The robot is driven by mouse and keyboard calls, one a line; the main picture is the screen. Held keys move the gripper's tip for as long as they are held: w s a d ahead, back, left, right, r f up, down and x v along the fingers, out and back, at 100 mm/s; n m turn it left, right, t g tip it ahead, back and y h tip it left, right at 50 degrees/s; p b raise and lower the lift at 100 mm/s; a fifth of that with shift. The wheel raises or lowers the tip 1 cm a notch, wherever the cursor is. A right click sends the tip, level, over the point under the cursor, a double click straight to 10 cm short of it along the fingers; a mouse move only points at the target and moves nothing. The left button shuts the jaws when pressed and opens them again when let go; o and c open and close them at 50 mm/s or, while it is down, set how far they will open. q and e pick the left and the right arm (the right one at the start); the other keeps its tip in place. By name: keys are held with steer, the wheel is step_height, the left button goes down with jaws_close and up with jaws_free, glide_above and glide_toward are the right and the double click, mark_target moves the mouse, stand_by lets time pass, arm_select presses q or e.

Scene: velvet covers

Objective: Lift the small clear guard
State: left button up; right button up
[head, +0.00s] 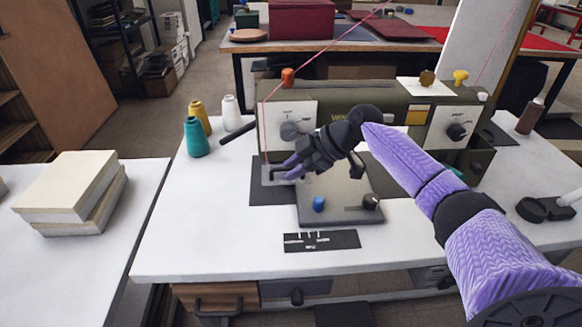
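An olive-green sewing machine (372,97) stands on the white table, with a pale front panel and knobs at its left end. My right arm is purple and comes in from the right across the machine. My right gripper (284,172) points left, low at the machine's left end, by the needle area and a small grey metal part (268,178). I cannot make out the small clear guard there; the fingers cover part of this spot. Whether the fingers are open, shut or touching anything is too small to tell. My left gripper is not in view.
A grey plate (335,206) with a blue knob and a dark knob lies below the gripper. Teal (195,137), yellow (199,112) and white (231,112) thread spools stand at left. A pink thread runs down by the machine's left end. The table's front left is clear.

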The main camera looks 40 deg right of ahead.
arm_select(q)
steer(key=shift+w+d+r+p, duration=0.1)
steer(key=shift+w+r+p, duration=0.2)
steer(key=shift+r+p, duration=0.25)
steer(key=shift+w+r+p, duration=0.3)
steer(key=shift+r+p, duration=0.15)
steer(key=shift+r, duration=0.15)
arm_select(e)
steer(key=v, duration=0.9)
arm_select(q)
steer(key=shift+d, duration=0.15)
